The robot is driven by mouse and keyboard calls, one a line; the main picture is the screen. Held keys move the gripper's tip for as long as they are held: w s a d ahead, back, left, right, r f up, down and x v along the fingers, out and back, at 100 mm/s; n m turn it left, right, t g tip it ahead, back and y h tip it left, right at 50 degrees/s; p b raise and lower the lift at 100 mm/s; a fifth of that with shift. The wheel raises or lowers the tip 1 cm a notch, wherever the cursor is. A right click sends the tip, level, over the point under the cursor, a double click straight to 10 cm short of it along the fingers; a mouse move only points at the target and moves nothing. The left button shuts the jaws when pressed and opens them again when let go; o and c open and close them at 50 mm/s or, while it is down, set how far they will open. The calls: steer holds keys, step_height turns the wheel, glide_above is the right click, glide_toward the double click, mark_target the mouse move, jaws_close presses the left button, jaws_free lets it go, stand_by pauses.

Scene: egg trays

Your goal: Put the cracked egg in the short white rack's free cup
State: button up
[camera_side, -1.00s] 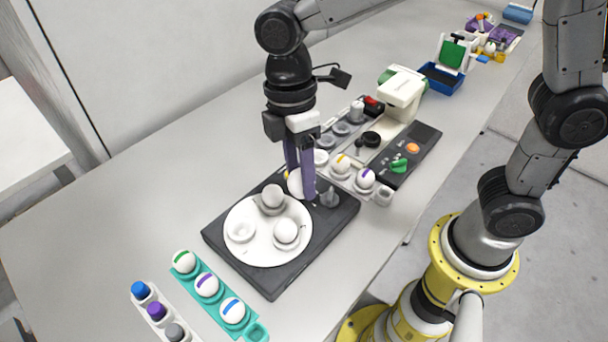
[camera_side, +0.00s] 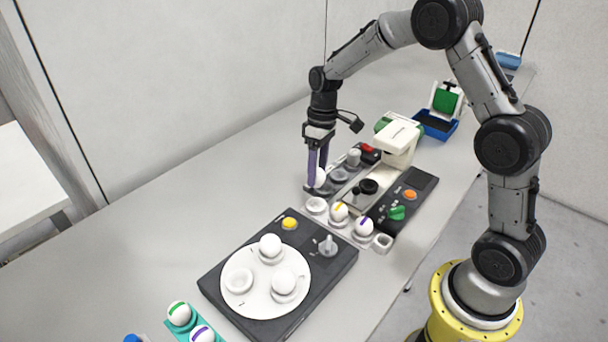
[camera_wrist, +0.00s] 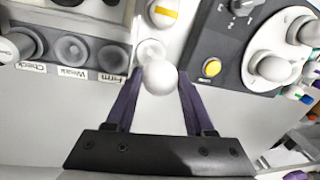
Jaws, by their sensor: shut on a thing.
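My gripper (camera_side: 317,182) is shut on a plain white egg (camera_side: 320,178). In the wrist view the egg (camera_wrist: 160,77) sits between the purple fingertips (camera_wrist: 158,84); I see no crack on the side that shows. The short white rack (camera_side: 350,226) stands just in front of the gripper. Its free cup (camera_side: 317,205) is at the far end and also shows just beyond the egg in the wrist view (camera_wrist: 150,50). Its other cups hold a yellow-striped egg (camera_side: 339,211) and a purple-striped egg (camera_side: 364,227). The held egg appears above the table, not in a cup.
Grey cups marked Firm, Weak and Check (camera_wrist: 73,50) run beside the rack. A black turntable base (camera_side: 225,285) with a white disc carries two white eggs and an empty cup. A cream-headed device (camera_side: 400,140) stands behind. A teal rack (camera_side: 178,328) is at bottom left.

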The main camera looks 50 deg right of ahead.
steer(key=shift+f, duration=3.1)
steer(key=shift+f, duration=0.55)
steer(key=o, duration=0.9)
steer(key=r, duration=0.4)
steer(key=d+r, duration=0.1)
steer(key=r, duration=0.4)
steer(key=d+r, duration=0.1)
steer(key=r, duration=0.3)
steer(key=shift+w+d+r, duration=0.1)
steer(key=shift+w+r, duration=0.2)
steer(key=shift+r, duration=0.05)
